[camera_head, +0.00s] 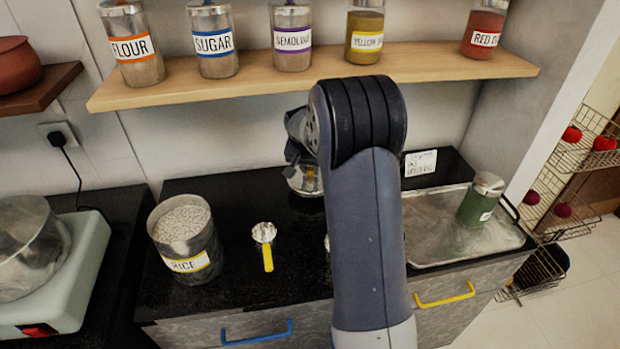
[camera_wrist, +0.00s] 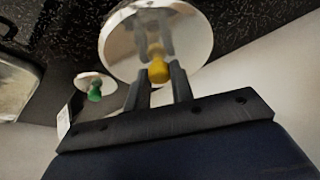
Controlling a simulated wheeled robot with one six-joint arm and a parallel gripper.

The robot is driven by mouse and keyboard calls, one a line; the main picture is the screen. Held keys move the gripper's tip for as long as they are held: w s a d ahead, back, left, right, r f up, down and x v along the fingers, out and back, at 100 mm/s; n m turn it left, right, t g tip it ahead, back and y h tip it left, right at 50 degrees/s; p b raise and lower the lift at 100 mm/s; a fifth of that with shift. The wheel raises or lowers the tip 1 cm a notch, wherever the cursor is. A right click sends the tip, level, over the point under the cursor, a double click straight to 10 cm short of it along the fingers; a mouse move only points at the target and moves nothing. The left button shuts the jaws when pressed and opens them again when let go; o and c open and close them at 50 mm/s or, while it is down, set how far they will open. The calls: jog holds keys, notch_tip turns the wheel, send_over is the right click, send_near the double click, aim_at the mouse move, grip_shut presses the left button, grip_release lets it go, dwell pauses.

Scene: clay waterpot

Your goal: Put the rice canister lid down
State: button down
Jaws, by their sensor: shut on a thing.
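The rice canister lid is a shiny metal disc with a yellow knob. It fills the upper middle of the wrist view (camera_wrist: 178,32) and shows partly in the head view (camera_head: 300,183), at the back of the black counter. My gripper (camera_wrist: 158,80) is shut on its knob. My arm hides part of the gripper and lid in the head view. I cannot tell whether the lid touches the counter. The rice canister (camera_head: 186,242) stands open at the left of the counter, filled with white grains.
A yellow-handled scoop (camera_head: 265,246) lies right of the canister. A metal tray (camera_head: 425,250) with a green canister (camera_head: 480,200) is at right. A green-knobbed lid (camera_wrist: 97,80) and a small card (camera_head: 420,163) are nearby. A jar shelf (camera_head: 270,76) hangs above.

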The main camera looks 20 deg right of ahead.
aim_at(310, 177)
jog(key=shift+f, duration=2.2)
jog(key=shift+f, duration=0.15)
jog(key=c, duration=1.2)
grip_release()
jog(key=shift+c, duration=0.2)
jog(key=shift+r, duration=0.3)
jog(key=v, duration=1.1)
jog(key=shift+s+r, duration=0.15)
jog(key=shift+r, duration=0.2)
jog(key=shift+a+f, duration=0.1)
